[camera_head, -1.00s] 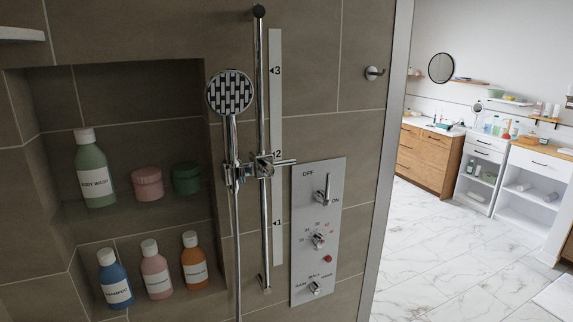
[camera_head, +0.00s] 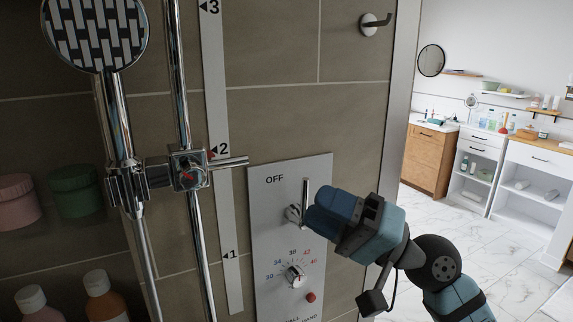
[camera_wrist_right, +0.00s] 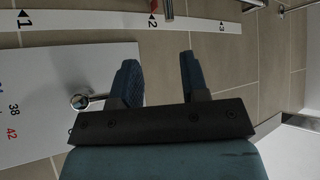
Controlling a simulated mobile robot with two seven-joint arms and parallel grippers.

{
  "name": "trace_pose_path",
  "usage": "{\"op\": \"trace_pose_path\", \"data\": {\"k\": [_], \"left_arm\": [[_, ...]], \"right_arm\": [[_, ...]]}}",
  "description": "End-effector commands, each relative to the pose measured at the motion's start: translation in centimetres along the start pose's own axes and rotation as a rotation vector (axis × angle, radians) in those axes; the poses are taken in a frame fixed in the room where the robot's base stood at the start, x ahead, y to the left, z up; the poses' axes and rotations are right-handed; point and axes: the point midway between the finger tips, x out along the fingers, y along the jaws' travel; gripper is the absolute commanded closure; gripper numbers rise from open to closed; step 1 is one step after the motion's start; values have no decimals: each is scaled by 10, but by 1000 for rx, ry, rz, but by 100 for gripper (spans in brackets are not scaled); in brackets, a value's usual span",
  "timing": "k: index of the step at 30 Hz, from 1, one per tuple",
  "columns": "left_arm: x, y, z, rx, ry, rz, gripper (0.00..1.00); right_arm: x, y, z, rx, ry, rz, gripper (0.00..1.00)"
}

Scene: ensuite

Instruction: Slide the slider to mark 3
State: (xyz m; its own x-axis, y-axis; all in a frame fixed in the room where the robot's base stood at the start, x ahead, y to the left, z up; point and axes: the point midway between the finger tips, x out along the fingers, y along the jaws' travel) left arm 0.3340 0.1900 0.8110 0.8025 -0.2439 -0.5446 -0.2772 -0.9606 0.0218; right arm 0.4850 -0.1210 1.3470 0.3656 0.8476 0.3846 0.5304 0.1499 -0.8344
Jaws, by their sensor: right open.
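The chrome slider (camera_head: 188,170) sits on the vertical rail (camera_head: 178,75), level with mark 2 on the white scale strip (camera_head: 217,100). Its thin lever points right across the strip. Mark 3 is near the top of the strip and mark 1 is lower down. The hand shower (camera_head: 97,35) hangs in the holder joined to the slider. My right gripper (camera_head: 318,210) is in front of the control panel, right of and below the slider, apart from it. In the right wrist view its two fingers (camera_wrist_right: 158,68) are spread and empty, with the lever's end (camera_wrist_right: 168,10) beyond them. My left gripper is out of view.
The control panel (camera_head: 262,230) has an ON/OFF lever (camera_head: 305,195) close beside my right gripper and a temperature knob (camera_head: 294,276) below. A wall hook (camera_head: 374,25) is at upper right. Bottles and jars (camera_head: 75,190) stand in the niche at left.

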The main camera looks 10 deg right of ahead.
Motion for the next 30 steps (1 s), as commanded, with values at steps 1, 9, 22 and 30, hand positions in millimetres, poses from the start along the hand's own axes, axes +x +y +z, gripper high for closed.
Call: {"op": "trace_pose_path", "data": {"k": [1,9,22,30], "left_arm": [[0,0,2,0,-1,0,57],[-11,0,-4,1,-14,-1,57],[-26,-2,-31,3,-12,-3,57],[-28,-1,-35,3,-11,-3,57]], "right_arm": [[2,-5,1,7,-13,-12,59],[32,-13,0,17,-20,-22,59],[118,-13,2,18,-19,-21,59],[139,-11,3,15,-18,-20,59]]}}
